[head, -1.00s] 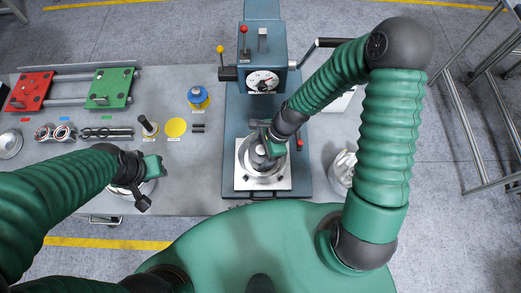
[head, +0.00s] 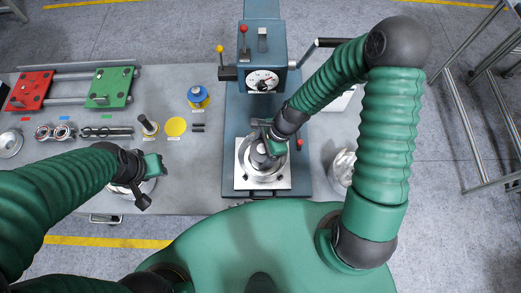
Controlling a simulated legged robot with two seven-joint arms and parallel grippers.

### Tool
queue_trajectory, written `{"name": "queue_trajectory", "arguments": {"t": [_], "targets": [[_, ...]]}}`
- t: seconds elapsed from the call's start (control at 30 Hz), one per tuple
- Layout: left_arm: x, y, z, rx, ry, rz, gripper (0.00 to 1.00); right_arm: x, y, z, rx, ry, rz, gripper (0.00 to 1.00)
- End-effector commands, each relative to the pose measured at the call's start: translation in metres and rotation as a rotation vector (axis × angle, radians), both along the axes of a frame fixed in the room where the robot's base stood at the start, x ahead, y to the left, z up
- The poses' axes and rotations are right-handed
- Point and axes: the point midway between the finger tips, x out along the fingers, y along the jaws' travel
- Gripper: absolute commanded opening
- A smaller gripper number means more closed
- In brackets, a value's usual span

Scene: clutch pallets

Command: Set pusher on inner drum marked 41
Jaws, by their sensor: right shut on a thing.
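A round metal drum (head: 262,172) sits on the white square plate of the press (head: 244,184). A grey upright piece, perhaps the pusher (head: 258,156), stands at the drum's centre. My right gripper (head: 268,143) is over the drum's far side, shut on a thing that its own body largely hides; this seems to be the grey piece. Whether that piece rests on the drum I cannot tell. No number 41 is legible. My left gripper (head: 148,182) is above a round metal part (head: 120,188) at the table's front edge; its jaw opening is not clear.
The press head with its dial (head: 262,81) stands just behind the drum. Red (head: 28,92) and green (head: 110,88) blocks on rails are at the back left. A blue part (head: 198,96), a yellow disc (head: 175,127) and small tools lie left of the press. A metal part (head: 342,168) is at right.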

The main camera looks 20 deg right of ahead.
Motion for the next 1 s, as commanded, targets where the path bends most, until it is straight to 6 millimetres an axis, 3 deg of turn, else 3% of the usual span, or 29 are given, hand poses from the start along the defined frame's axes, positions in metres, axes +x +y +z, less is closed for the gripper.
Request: {"name": "queue_trajectory", "arguments": {"t": [0.3, 0.33, 0.47, 1.0], "targets": [[0.0000, 0.0000, -0.0003, 0.000, 0.000, 0.000, 0.36, -0.0001, 0.0000, -0.0019, 0.000, 0.001, 0.000, 0.13], [0.0000, 0.0000, -0.0003, 0.000, 0.000, 0.000, 0.36, -0.0001, 0.0000, -0.0021, 0.000, 0.001, 0.000, 0.82], [0.0000, 0.0000, -0.0003, 0.000, 0.000, 0.000, 0.36, -0.0001, 0.0000, -0.0019, 0.000, 0.001, 0.000, 0.99], [0.0000, 0.0000, 0.0003, 0.000, 0.000, 0.000, 0.36, 0.0000, 0.0001, -0.0012, 0.000, 0.000, 0.000, 1.00]]}}
